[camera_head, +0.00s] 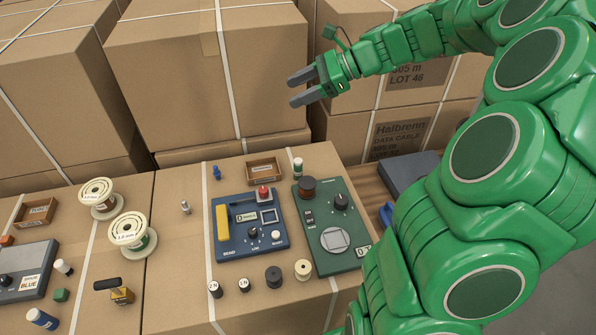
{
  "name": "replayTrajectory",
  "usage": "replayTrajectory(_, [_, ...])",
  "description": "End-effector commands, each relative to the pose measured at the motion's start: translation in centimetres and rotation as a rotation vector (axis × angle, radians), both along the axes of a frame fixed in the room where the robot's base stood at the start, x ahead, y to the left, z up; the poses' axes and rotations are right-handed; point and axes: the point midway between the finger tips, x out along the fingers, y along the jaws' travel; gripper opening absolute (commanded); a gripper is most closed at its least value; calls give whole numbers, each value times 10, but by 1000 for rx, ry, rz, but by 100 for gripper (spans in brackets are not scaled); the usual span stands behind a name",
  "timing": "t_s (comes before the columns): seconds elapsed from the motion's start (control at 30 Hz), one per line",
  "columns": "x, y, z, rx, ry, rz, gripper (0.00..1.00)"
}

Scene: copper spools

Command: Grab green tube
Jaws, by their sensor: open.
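A small upright tube (298,168) with a green body and white top stands on the box top, just behind the green panel. It is the only thing in view that looks like a green tube. My gripper (293,91) is open and empty, its two grey fingers pointing left. It is held in the air in front of the rear boxes, above and behind the tube in the picture. Nothing hides the tube's upper part; its foot is close to the green panel's back edge.
The green panel (332,245) and blue panel (240,236) lie in front of the tube. A cardboard tray (264,171) sits close to its left. Stacked cartons (210,75) rise behind. Several small weights and spools line the front.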

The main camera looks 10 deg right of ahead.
Motion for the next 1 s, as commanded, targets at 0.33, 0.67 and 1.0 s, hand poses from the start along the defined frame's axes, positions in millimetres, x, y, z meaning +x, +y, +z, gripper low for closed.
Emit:
replayTrajectory(0.33, [39, -46, -12, 124, 95, -180, 61])
replayTrajectory(0.67, [52, -65, -47, 175, 139, -246, 61])
replayTrajectory(1.0, [52, -64, -124, 175, 141, -245, 61])
